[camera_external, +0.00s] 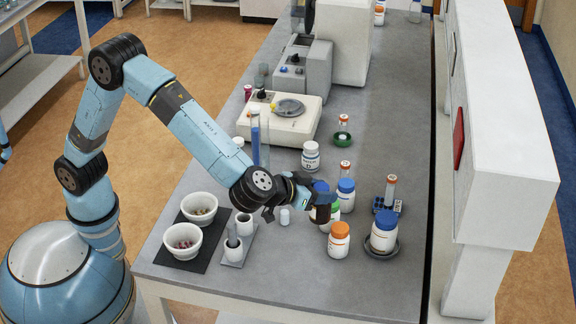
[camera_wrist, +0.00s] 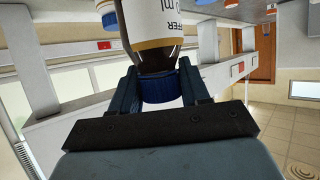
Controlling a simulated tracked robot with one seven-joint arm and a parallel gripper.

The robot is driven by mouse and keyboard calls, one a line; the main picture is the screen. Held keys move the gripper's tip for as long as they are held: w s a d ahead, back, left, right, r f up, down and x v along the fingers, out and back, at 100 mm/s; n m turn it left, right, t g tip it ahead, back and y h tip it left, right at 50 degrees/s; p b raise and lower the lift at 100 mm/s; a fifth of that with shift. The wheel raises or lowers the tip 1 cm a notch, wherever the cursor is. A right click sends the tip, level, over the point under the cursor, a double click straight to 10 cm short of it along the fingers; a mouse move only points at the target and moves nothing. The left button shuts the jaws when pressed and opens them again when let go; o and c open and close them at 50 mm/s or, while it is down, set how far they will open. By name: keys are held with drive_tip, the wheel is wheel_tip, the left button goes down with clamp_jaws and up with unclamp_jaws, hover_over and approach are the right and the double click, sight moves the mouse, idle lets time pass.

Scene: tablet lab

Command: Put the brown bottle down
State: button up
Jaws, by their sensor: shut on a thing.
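The brown bottle (camera_external: 319,214) has a blue cap and stands upright between my gripper's fingers. In the wrist view the bottle (camera_wrist: 152,28) shows a white label with black print, and its blue cap (camera_wrist: 158,92) sits between the two fingers.
Another blue-capped bottle (camera_external: 384,232) is on a dark dish. A small white vial (camera_external: 284,216) is to the left. The bench's front is bare.

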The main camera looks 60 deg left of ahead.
drive_tip(key=s+d+m+h, duration=0.1)
drive_tip(key=s+d, duration=0.5)
drive_tip(key=d, duration=0.1)
drive_tip(key=shift+w+d+f, duration=1.45)
drive_tip(key=shift+d+f, duration=0.45)
drive_tip(key=shift+f, duration=0.15)
drive_tip(key=shift+w+d+f, duration=1.5)
drive_tip(key=shift+d+f, duration=0.35)
drive_tip(key=shift+f, duration=0.2)
drive_tip(key=shift+w+d+f, duration=1.45)
drive_tip(key=shift+d+f, duration=0.45)
drive_tip(key=shift+f, duration=0.15)
drive_tip(key=shift+f, duration=0.1)
drive_tip(key=o, duration=1.2)
